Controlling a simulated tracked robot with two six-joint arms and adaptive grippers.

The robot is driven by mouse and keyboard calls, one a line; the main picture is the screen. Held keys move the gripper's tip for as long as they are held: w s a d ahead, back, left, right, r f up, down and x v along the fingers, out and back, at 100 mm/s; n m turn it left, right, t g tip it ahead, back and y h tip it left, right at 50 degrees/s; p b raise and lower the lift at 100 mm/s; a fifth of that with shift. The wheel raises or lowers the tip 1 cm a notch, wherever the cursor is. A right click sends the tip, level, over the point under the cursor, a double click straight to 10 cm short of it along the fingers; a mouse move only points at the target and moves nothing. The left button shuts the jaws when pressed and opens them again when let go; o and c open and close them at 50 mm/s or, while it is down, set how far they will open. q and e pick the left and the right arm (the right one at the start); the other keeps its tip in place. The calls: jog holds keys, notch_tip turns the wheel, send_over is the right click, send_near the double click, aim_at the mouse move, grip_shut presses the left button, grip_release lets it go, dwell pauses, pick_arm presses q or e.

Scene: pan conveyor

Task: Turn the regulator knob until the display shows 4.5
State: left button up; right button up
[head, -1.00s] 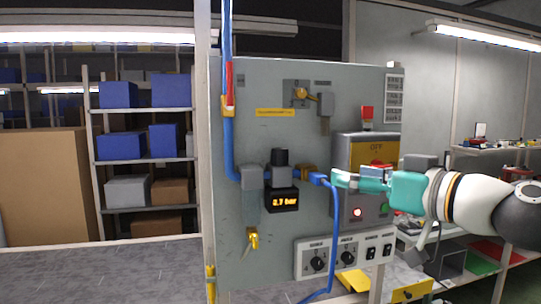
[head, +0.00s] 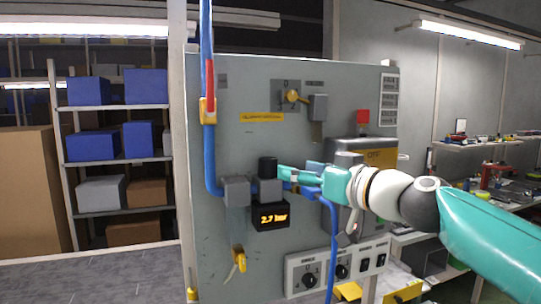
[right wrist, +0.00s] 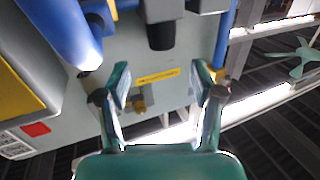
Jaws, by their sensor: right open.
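The black regulator knob (head: 267,167) stands upright on a grey regulator block (head: 269,190) on the panel. The display (head: 270,216) below it reads 2.7 bar in orange. My right gripper (head: 283,173) is just right of the knob in the head view; its tips look very near it, and contact cannot be told. In the right wrist view the gripper (right wrist: 160,82) is open with nothing between its fingers. There the knob (right wrist: 161,36) shows above the fingertips, between them sideways and apart from them. My left gripper is not in view.
A blue hose (head: 208,150) runs down left of the regulator, and another (head: 333,240) hangs on the right. A yellow valve handle (head: 292,97) is above. A grey cabinet box (head: 362,150) is behind my right arm.

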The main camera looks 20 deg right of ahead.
aim_at(274, 163)
jog(key=p+x, duration=0.3)
jog(key=x, duration=0.6)
jog(key=shift+s, duration=0.1)
jog(key=c, duration=1.1)
